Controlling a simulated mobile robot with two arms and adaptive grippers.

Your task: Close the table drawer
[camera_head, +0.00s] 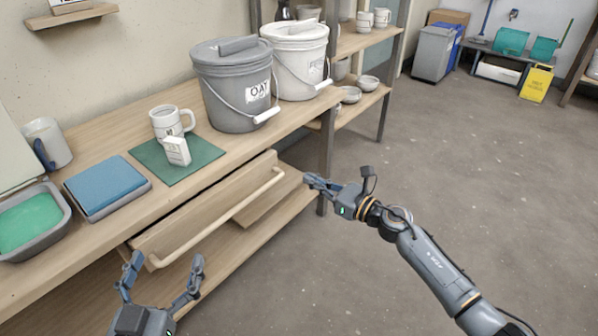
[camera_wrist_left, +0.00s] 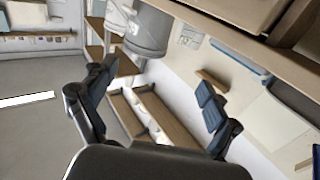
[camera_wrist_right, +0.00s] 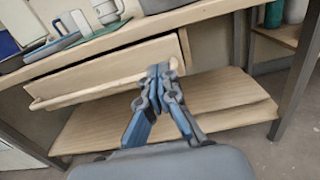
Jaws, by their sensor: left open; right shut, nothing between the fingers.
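The wooden table drawer (camera_head: 205,208) sits under the tabletop, with a long bar handle (camera_head: 222,220) across its front. The drawer stands partly pulled out; its front is clear of the table edge. It also shows in the right wrist view (camera_wrist_right: 110,68), where its right side is visible. My right gripper (camera_head: 312,184) is shut and empty, just right of the handle's right end. In the right wrist view its fingertips (camera_wrist_right: 160,72) overlap that end; I cannot tell whether they touch. My left gripper (camera_head: 166,262) is open and empty, low in front of the drawer's left end.
A lower shelf (camera_head: 255,240) lies beneath. The floor at right is clear.

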